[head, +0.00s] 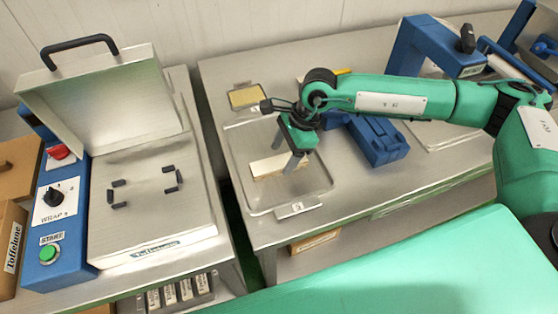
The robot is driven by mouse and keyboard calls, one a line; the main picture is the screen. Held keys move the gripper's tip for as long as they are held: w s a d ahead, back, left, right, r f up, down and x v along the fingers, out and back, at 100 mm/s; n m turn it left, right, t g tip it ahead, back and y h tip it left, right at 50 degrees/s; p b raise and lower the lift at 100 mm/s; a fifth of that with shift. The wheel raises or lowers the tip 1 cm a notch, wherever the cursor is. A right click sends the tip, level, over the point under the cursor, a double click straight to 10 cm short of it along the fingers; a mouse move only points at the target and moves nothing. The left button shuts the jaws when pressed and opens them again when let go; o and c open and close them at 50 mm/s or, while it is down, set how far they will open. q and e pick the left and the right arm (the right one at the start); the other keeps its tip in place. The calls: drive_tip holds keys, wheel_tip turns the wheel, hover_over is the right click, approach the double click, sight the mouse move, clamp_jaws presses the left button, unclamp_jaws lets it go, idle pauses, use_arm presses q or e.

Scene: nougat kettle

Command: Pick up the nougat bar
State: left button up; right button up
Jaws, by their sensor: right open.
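The nougat bar (268,167), a pale cream block, lies flat in a shallow metal tray (240,141) on the middle table. My right gripper (288,157) comes in from the right and points down over the right part of the bar. Its fingers are open, at the bar's right half. I cannot tell whether they touch it. My left gripper is not in view.
A wrapping machine with a raised lid (105,105) stands on the left table, with a green start button (48,253). A blue block-like device (378,141) is right of the tray. A small tray (246,96) lies behind. A gap separates the tables.

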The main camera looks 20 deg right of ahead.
drive_tip(key=shift+x, duration=1.25)
drive_tip(key=c, duration=1.2)
drive_tip(key=shift+o, duration=0.2)
drive_tip(key=shift+r, duration=0.15)
